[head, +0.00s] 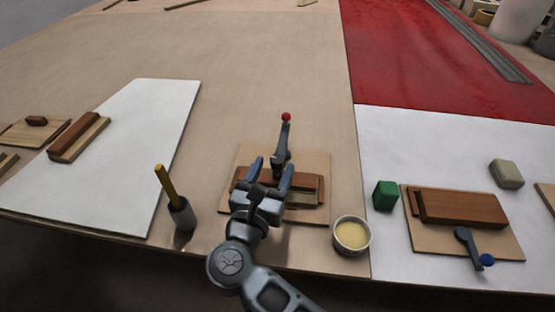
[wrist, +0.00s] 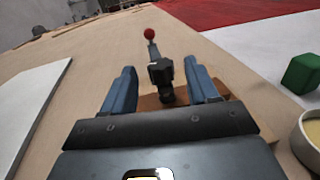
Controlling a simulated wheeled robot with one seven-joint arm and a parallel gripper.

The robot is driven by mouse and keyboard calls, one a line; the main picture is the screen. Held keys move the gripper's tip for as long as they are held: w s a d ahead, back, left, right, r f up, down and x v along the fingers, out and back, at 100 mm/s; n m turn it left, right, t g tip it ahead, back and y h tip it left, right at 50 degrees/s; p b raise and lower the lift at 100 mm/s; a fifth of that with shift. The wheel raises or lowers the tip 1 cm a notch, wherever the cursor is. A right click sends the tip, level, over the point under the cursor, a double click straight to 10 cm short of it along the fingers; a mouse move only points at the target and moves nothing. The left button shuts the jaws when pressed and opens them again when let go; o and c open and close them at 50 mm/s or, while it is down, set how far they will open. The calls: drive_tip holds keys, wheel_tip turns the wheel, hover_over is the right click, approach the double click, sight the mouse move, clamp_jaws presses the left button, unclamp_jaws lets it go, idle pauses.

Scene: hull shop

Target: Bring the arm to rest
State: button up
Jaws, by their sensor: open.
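The lever points away from me. In the wrist view the two fingers (wrist: 162,90) are spread on either side of the lever's dark base, and the red ball (wrist: 150,33) shows beyond them. My gripper hides part of the block and board. I cannot tell if the fingers touch anything.
A dark cup (head: 182,214) with a yellow stick stands left, a bowl (head: 351,236) right. Beyond the bowl are a green block (head: 385,195) and a second board with a blue-ball lever (head: 487,260). A white panel (head: 140,140) lies left. The far table middle is clear.

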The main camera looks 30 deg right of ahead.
drive_tip(key=shift+v, duration=1.05)
drive_tip(key=shift+d, duration=0.1)
drive_tip(key=shift+s+d, duration=0.15)
drive_tip(key=shift+s, duration=0.25)
drive_tip(key=s+d+r+m+t+y, duration=0.1)
drive_tip(key=s+m+y, duration=0.5)
drive_tip(key=s+m, duration=0.7)
drive_tip(key=s+d+r+m+t+y, duration=0.1)
drive_tip(key=s+d+r+m+y, duration=0.2)
drive_tip(key=s+m, duration=1.1)
drive_tip(key=shift+s+r+y, duration=0.35)
drive_tip(key=shift+s+y, duration=1.55)
drive_tip(key=shift+s, duration=2.15)
